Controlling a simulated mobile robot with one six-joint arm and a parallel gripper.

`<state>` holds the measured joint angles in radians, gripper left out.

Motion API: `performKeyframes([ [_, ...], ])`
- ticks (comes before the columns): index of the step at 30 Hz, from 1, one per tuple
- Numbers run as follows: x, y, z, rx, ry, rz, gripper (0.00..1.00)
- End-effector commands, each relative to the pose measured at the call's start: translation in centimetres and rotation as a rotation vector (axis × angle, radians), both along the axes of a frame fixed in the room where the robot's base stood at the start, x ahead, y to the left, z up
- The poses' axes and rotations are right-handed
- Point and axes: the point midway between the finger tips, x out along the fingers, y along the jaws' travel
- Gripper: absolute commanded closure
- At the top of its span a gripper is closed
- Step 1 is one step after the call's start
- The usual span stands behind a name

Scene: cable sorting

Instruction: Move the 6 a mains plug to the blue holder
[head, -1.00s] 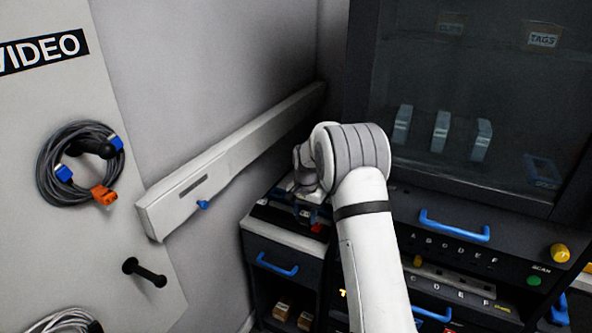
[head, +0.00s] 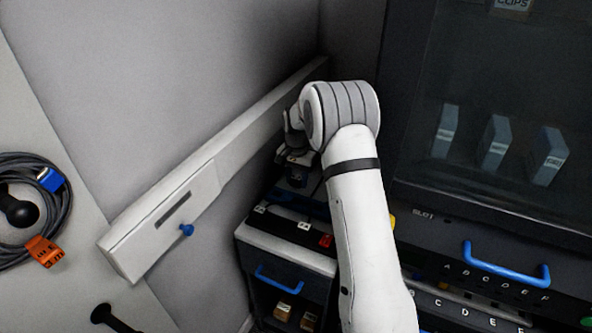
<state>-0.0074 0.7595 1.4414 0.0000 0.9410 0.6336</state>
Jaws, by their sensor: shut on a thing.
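My gripper (head: 295,164) is in the head view, left of my arm's wrist and above the top of the low dark cabinet. It is shut on a small dark thing (head: 297,180), which looks like the mains plug; its markings are too small to read. The thing is held above the cabinet top, apart from it as far as I can tell. A dark blue strip (head: 305,206) lies on the cabinet top below the gripper; I cannot tell whether it is the blue holder. My wrist and forearm hide part of the cabinet top.
The low cabinet (head: 283,258) has white tags and a red piece (head: 326,241) along its front edge. A long white rail (head: 165,215) runs along the wall at the left. A glass-fronted cabinet (head: 480,100) stands at the right. A coiled cable (head: 58,205) hangs at far left.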

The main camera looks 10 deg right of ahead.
Motion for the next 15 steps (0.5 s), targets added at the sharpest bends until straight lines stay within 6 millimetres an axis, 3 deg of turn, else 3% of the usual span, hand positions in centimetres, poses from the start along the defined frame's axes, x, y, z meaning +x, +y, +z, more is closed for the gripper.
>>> performKeyframes([
  [15,0.01,-0.38,-0.52,0.0,0.0,-0.006,0.86],
])
